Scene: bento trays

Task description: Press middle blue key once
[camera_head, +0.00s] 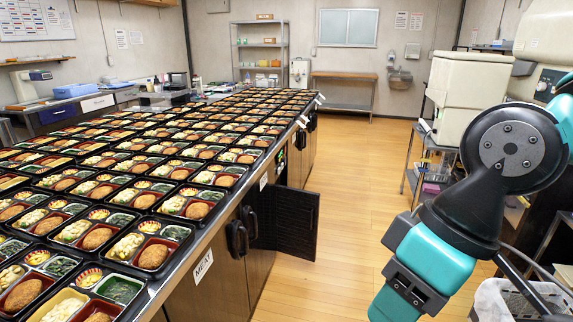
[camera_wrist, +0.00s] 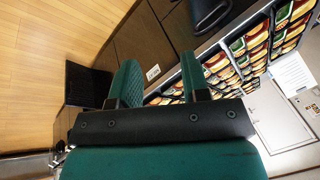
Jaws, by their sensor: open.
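No blue key can be made out in either view. A beige machine (camera_head: 468,98) with a control panel (camera_head: 548,84) stands at the right of the head view, partly hidden by my arm; its keys are too small and cut off to tell. My gripper (camera_wrist: 158,58) shows in the wrist view with its two green fingers apart and nothing between them. It points toward the counter side and floor. In the head view my arm hangs at the right and its fingertips are out of frame.
A long counter (camera_head: 203,250) full of bento trays runs along the left. A dark cabinet door (camera_head: 297,222) stands open into the aisle. The wooden floor (camera_head: 345,190) is clear between the counter and a wheeled rack (camera_head: 411,165) at right. A scale (camera_head: 30,85) sits back left.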

